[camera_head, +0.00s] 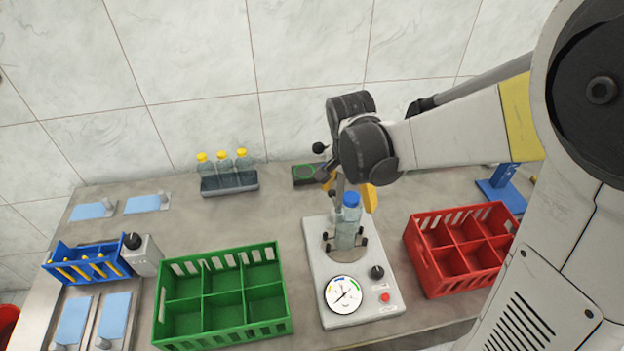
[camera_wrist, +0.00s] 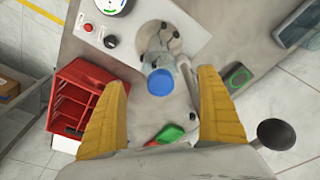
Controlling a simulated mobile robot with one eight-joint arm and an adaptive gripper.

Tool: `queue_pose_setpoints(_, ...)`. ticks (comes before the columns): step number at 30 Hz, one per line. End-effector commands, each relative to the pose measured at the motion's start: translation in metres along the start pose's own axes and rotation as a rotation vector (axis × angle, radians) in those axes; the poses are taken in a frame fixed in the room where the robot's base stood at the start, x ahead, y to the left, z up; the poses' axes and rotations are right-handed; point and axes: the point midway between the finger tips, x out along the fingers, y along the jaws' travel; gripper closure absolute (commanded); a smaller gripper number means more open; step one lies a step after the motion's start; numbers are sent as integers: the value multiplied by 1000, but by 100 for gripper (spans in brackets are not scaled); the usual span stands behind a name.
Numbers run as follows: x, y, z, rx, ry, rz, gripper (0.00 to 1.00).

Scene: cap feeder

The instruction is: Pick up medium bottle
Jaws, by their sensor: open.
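A clear bottle with a blue cap (camera_head: 347,222) stands upright on a grey machine (camera_head: 322,265) with a dial, held between small dark clamps at its base. It also shows from above in the wrist view, where its blue cap (camera_wrist: 161,82) lies between and beyond my fingers. My gripper (camera_wrist: 165,105) is open, with its yellow fingers on either side of the cap and apart from it. In the head view my gripper (camera_head: 352,190) is just above and behind the bottle, partly hidden by it and my wrist. Three clear bottles with yellow caps (camera_head: 222,163) stand in a dark tray.
A green crate (camera_head: 222,338) stands left of the machine and a red crate (camera_head: 436,280) right of it; both look empty. A blue rack (camera_head: 62,272) with yellow items is at the left. A small dark box with a green top (camera_head: 308,174) sits behind the machine.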

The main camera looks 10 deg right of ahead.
Motion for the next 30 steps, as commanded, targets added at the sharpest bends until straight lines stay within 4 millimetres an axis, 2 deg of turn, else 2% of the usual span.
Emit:
queue_pose_setpoints(6,39,0,0,4,-1,2,14)
queue_pose_setpoints(16,66,-1,1,3,0,1,14)
queue_pose_setpoints(22,99,-3,2,3,0,1,14)
queue_pose_setpoints(25,107,-2,2,2,0,1,14)
queue_pose_setpoints(30,106,-2,2,2,0,1,14)
